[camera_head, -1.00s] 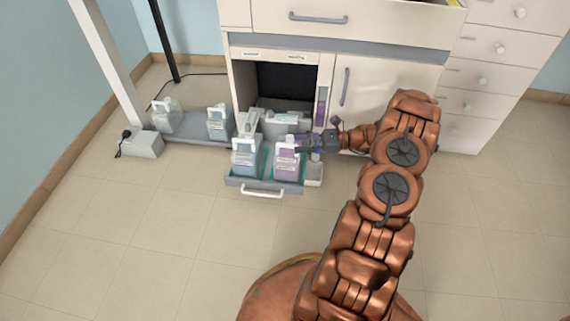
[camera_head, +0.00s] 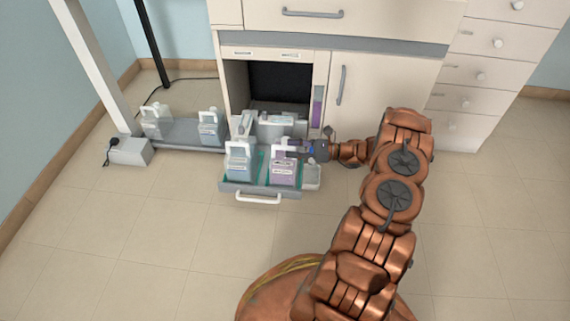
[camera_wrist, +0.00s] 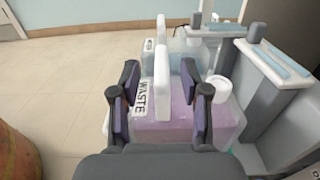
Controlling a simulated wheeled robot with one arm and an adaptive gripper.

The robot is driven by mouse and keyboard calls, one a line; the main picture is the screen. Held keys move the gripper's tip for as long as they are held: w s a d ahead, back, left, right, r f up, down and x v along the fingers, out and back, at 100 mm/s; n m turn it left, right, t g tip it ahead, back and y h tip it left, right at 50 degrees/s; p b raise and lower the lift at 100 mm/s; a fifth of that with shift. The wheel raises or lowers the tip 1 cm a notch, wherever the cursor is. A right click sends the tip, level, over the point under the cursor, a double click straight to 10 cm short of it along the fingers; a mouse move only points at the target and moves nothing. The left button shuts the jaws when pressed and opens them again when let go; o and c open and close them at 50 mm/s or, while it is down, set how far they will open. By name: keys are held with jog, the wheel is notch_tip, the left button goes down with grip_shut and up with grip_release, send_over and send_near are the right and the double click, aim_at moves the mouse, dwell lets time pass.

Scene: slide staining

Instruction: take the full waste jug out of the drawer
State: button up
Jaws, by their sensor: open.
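The waste jug (camera_head: 283,172) stands upright at the front right of the pulled-out drawer (camera_head: 231,187). In the wrist view the jug (camera_wrist: 180,122) holds purple liquid and has a WASTE label, a white cap and a white upright handle (camera_wrist: 161,85). My gripper (camera_head: 295,147) reaches in from the right at handle height. In the wrist view my gripper (camera_wrist: 166,92) is open, with a finger on each side of the handle. A gap shows between the fingers and the handle.
A second jug with pale blue liquid (camera_head: 240,163) stands to the left in the drawer. Grey fittings (camera_head: 275,125) stand behind. Two more jugs (camera_head: 151,122) (camera_head: 210,128) sit on a low shelf at left. The cabinet door (camera_head: 375,95) is close behind my gripper. Floor in front is clear.

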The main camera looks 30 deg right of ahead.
aim_at(284, 146)
jog(key=shift+b+x, duration=0.65)
jog(key=shift+x, duration=1.1)
grip_shut()
